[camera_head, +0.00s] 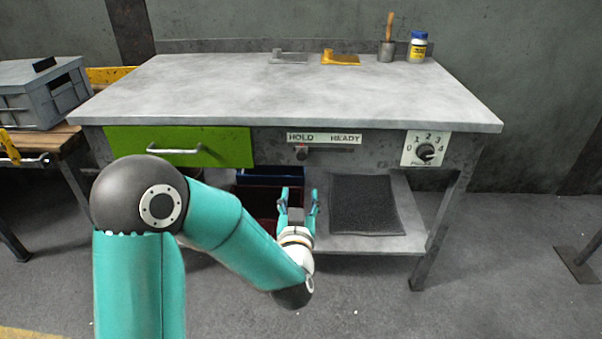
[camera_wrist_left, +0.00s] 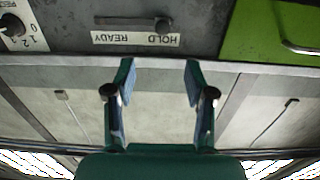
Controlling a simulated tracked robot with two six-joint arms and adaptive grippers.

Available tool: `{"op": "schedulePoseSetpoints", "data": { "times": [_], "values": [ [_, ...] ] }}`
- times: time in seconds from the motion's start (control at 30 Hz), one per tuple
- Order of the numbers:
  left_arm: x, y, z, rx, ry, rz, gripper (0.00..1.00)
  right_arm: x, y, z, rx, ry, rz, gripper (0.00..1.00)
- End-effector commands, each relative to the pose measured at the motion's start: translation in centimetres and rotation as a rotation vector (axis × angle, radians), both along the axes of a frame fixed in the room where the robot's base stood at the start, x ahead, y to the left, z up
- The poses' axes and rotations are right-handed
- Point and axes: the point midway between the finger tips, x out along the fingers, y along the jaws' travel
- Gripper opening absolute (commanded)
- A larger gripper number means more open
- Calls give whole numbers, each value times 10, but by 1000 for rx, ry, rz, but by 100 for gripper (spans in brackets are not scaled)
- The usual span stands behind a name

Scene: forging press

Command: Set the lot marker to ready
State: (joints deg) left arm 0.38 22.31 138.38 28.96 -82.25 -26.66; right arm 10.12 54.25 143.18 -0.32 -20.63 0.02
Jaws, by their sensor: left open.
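The lot marker is a small dark knob (camera_head: 301,152) on a horizontal slot in the workbench's front panel. It sits at the left end of the slot, below the word HOLD on a white label (camera_head: 324,138); READY is at the label's right end. In the left wrist view, which is upside down, the knob (camera_wrist_left: 163,25) is again at the HOLD end. My left gripper (camera_head: 299,196) is open and empty, below and in front of the knob, apart from it. In the wrist view its fingers (camera_wrist_left: 160,72) are spread with nothing between them. My right gripper is not in view.
A green drawer (camera_head: 225,147) with a bar handle is left of the slot. A numbered dial (camera_head: 425,152) is on the right. Under the bench are a shelf with a dark mat (camera_head: 365,205) and a blue bin (camera_head: 270,177). The bench top (camera_head: 250,90) is mostly clear.

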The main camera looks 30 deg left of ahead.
Motion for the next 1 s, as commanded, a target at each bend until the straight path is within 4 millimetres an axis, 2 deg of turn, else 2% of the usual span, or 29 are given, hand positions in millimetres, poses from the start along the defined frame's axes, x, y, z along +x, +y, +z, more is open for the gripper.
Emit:
{"op": "schedulePoseSetpoints", "data": {
  "times": [0.13,0.27,0.8,1.0],
  "values": [
    [5,7,3,12,-17,17,54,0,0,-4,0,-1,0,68],
    [18,16,3,10,-16,18,54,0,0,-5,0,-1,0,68],
    [113,73,2,9,-15,14,54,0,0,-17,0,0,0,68],
    [134,86,2,9,-15,14,54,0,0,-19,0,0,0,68]
  ]
}}
